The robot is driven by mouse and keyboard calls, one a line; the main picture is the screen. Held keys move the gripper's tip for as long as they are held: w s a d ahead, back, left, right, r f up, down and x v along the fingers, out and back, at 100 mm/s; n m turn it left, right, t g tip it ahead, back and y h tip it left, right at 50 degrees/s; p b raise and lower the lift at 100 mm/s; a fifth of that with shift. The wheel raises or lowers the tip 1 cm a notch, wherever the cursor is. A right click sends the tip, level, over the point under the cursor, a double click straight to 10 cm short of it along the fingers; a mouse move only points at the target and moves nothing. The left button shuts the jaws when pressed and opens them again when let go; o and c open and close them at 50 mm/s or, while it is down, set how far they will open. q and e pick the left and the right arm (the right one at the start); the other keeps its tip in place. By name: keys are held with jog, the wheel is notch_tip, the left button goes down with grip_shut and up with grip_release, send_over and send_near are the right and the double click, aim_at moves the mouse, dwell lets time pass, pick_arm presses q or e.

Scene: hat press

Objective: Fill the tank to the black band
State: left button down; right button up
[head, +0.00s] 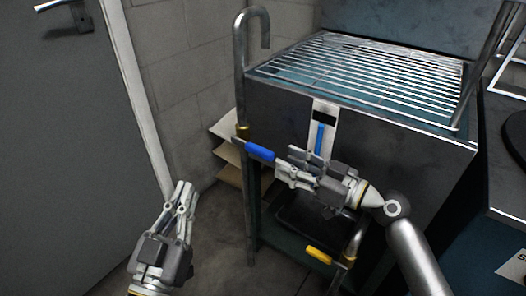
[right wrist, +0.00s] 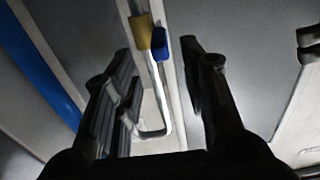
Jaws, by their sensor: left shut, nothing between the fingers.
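The steel tank (head: 265,108) has a wire rack on top. On its front is a white gauge plate (head: 332,135) with a black band (head: 324,116) near the top. A blue column (head: 320,138) rises to just under the band; my right gripper hides its lower end. A blue valve handle (head: 260,151) points right from a brass valve on the left pipe; it also shows in the right wrist view (right wrist: 160,45). My right gripper (head: 277,171) is open, its fingertips close to the handle's right end; contact is unclear. My left gripper (head: 184,188) is shut and empty, left of the tank.
A yellow valve handle (head: 319,255) sits low at the tank's front, by a bent pipe. A dark tray (head: 300,225) is under the tank. A door (head: 60,150) stands at left. Open floor lies between door and tank.

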aim_at(263, 149)
jog(key=x, duration=0.8)
grip_shut()
